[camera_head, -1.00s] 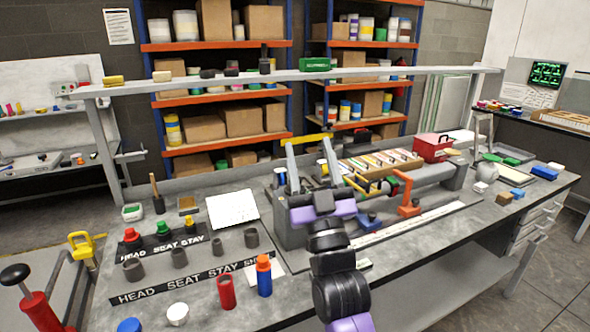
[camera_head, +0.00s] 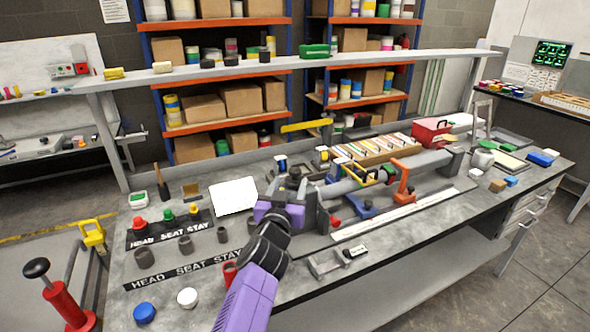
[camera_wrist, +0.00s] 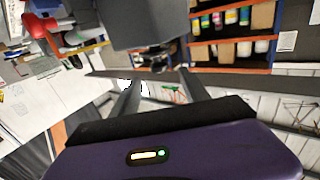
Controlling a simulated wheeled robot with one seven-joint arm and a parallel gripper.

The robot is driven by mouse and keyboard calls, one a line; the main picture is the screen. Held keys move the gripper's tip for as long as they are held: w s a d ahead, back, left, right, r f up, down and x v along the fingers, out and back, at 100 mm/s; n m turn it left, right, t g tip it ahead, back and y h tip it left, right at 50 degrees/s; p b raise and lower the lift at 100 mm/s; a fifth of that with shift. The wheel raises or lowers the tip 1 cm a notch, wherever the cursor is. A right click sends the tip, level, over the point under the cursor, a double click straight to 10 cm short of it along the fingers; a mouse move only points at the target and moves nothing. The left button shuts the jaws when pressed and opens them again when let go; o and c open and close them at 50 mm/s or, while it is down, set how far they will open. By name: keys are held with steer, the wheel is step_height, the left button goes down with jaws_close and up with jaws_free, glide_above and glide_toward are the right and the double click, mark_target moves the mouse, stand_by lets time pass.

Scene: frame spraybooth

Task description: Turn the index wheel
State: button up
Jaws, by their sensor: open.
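A grey lathe-like fixture (camera_head: 345,188) lies along the bench, with a bar, an orange bracket (camera_head: 403,180) and yellow, green and red parts around it. I cannot pick out the index wheel with certainty; the left end of the fixture is partly hidden by my gripper. My gripper (camera_head: 291,184) is at that left end, in front of the fixture. In the wrist view my gripper (camera_wrist: 160,77) shows two grey fingers apart, with nothing held between them. A large grey block (camera_wrist: 145,22) fills the view just beyond the fingertips; I cannot tell whether they touch.
A yellow bar (camera_head: 306,126) stands behind the fixture. A red box (camera_head: 431,132) and a wooden rack (camera_head: 375,150) sit behind it. Grey cups, colored caps and a white sheet (camera_head: 234,196) lie on the left. A raised shelf (camera_head: 230,70) spans the back.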

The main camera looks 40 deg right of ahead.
mark_target(295, 174)
steer(key=shift+p+x, duration=0.65)
steer(key=shift+x, duration=3.15)
steer(key=shift+r, duration=0.1)
steer(key=shift+c, duration=0.2)
steer(key=shift+d, duration=0.1)
jaws_close()
steer(key=shift+s+n+t+y, duration=0.15)
steer(key=shift+n+t+y, duration=0.25)
